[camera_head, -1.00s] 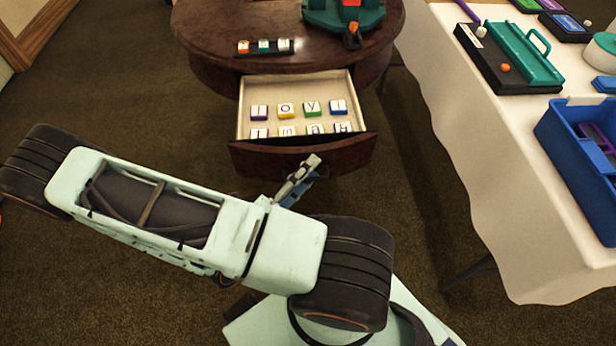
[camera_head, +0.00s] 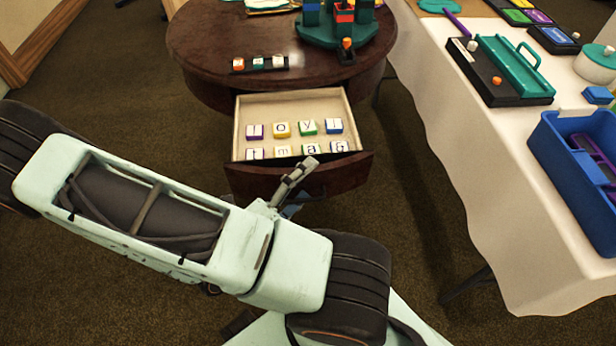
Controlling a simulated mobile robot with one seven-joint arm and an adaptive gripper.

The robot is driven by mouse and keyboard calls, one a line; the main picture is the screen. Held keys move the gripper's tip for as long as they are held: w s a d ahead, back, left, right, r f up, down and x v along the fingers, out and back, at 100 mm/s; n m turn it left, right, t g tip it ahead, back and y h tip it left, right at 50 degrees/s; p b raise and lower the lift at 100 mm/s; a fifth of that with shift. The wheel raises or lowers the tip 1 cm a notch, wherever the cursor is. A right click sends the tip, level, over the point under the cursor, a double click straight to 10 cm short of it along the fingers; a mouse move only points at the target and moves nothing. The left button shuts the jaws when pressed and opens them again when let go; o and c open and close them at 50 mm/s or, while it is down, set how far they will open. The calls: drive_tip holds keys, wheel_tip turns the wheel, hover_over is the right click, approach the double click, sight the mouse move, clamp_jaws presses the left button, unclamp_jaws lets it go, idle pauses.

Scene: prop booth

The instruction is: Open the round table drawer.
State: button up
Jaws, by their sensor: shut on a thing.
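The dark wooden round table (camera_head: 205,55) stands at the top centre of the head view. Its drawer (camera_head: 255,184) is pulled well out toward me, and its pale inside is exposed. Several letter blocks (camera_head: 307,127) lie inside in two rows. My gripper (camera_head: 297,190) is at the drawer's front face, right of its middle, where the handle (camera_head: 318,191) partly shows. It appears shut on the handle, though the fingertips are largely hidden by my arm and the angle.
A small black strip with cubes (camera_head: 258,64) and a teal stand (camera_head: 330,35) are on the tabletop. To the right, a white-clothed table (camera_head: 480,180) carries a blue bin (camera_head: 560,170) and a black-and-teal case (camera_head: 500,70). Carpet is open at left.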

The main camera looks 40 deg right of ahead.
sight(287, 202)
drive_tip(key=shift+s+a+r+p, duration=0.1)
drive_tip(key=shift+s+a, duration=0.15)
drive_tip(key=shift+a, duration=0.6)
drive_tip(key=shift+s+a+r+p, duration=0.1)
drive_tip(key=shift+s+a+p, duration=0.1)
drive_tip(key=shift+a, duration=0.7)
drive_tip(key=shift+s+a+r+p, duration=0.1)
drive_tip(key=shift+s+a, duration=0.15)
drive_tip(key=shift+a, duration=0.6)
drive_tip(key=shift+c, duration=1.3)
drive_tip(key=shift+s+a+f, duration=0.1)
drive_tip(key=shift+s+a, duration=0.05)
drive_tip(key=shift+a, duration=0.5)
drive_tip(key=c, duration=1.4)
drive_tip(key=shift+s+a+f, duration=0.2)
drive_tip(key=shift+a, duration=0.7)
drive_tip(key=shift+s+a+f, duration=0.2)
drive_tip(key=shift+s+a, duration=0.05)
drive_tip(key=shift+a, duration=0.7)
drive_tip(key=shift+s+a+f, duration=0.2)
drive_tip(key=shift+a, duration=0.7)
drive_tip(key=shift+r+p, duration=0.1)
drive_tip(key=shift+p, duration=0.2)
